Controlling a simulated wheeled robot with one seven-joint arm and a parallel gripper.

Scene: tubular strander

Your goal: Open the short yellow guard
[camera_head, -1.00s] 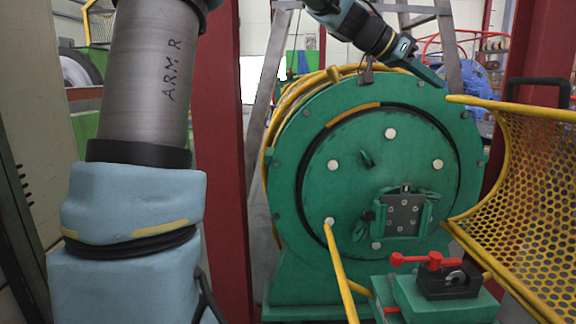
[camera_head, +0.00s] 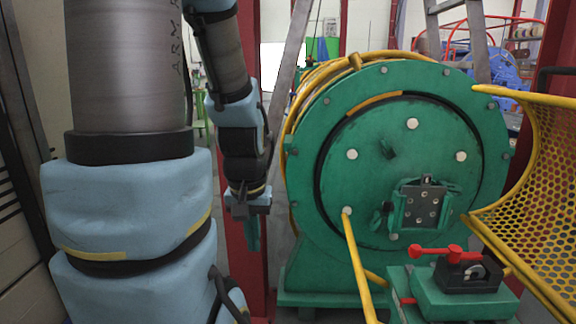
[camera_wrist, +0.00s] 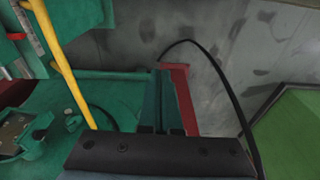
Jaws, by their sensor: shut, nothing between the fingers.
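A yellow perforated guard (camera_head: 535,190) with a curved mesh panel and yellow edge bars stands at the right of the head view, cut off by the frame. I cannot tell whether it is the short one. My gripper (camera_head: 252,236) hangs fingers-down left of the green drum, beside the red post and well apart from the guard. In the wrist view its fingers (camera_wrist: 164,90) are together and empty. A dark handle (camera_head: 556,74) shows above the guard, partly cut off.
The large green drum (camera_head: 350,196) fills the middle of the head view. A yellow rod (camera_head: 359,265) slants down before it. A red-handled clamp (camera_head: 462,270) sits front right. A red post (camera_head: 244,275) stands behind my gripper. The wrist view shows grey floor (camera_wrist: 225,75).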

